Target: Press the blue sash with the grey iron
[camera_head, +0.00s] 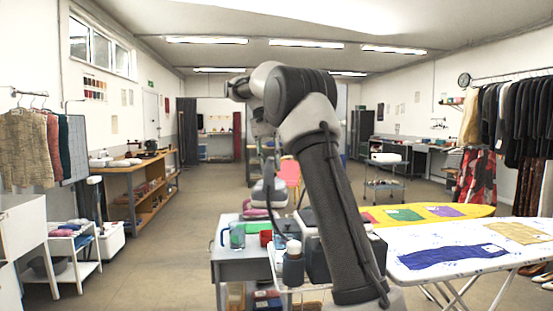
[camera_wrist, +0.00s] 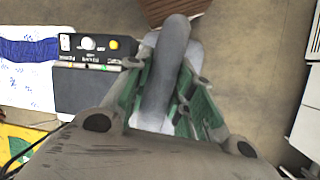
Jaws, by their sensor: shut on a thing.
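The blue sash (camera_head: 452,256) lies flat on the white patterned ironing board (camera_head: 410,275) at the right of the head view. The sash also shows at the left edge of the wrist view (camera_wrist: 28,50). My gripper (camera_wrist: 168,88) is shut on the handle of the grey iron (camera_wrist: 172,50), between its green-grey fingers. In the head view the iron (camera_head: 269,188) hangs in the air left of the board, apart from the sash. My arm hides part of the gripper there. The iron's sole cannot be seen in the wrist view.
A dark control box with knobs (camera_wrist: 95,72) stands between the iron and the white board. A yellow board (camera_head: 465,211) with cloths lies behind. Open floor (camera_head: 165,255) lies further left.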

